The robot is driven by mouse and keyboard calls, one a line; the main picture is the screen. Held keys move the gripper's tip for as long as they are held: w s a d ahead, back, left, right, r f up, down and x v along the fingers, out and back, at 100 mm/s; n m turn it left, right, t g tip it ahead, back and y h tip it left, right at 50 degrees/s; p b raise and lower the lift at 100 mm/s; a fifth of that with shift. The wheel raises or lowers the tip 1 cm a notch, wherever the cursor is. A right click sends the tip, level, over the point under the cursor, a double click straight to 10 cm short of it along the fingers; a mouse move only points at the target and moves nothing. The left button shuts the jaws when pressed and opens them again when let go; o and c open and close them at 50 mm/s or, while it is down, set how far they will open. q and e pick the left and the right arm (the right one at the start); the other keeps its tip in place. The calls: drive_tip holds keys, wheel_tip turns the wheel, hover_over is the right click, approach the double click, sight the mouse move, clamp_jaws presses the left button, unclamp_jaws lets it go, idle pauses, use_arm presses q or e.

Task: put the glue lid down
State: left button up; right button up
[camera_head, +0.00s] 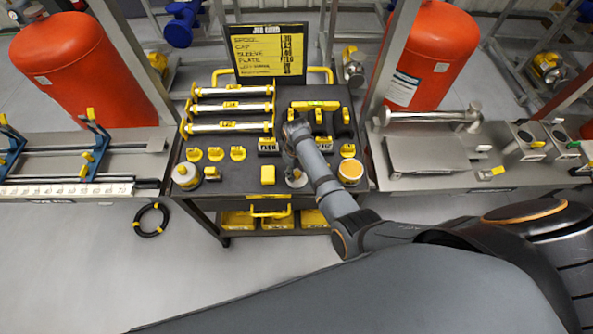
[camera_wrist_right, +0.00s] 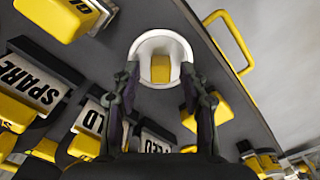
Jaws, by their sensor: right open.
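A round white piece with a yellow block-shaped centre, which looks like the glue lid (camera_wrist_right: 160,67), lies on the dark cart top near its edge in the right wrist view. My right gripper (camera_wrist_right: 160,76) is open, with one finger on each side of the lid's near part; I cannot tell whether they touch it. In the head view the right gripper (camera_head: 295,172) points down over the front part of the cart, and the arm and gripper mostly hide the lid. My left gripper is not in view.
The dark cart top (camera_head: 240,178) carries a white jar (camera_head: 185,175), a yellow-topped tub (camera_head: 350,171), a yellow block (camera_head: 268,175) and labelled holders. A yellow handle (camera_wrist_right: 232,40) lies beyond the lid. A job card board (camera_head: 265,52) stands behind. Benches flank the cart.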

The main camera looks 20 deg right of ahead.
sight(296, 173)
drive_tip(key=shift+r, duration=0.25)
wheel_tip(296, 173, up, 7)
drive_tip(key=p, duration=0.7)
drive_tip(key=shift+f, duration=0.15)
drive_tip(key=shift+r+p, duration=0.55)
drive_tip(key=shift+r, duration=2)
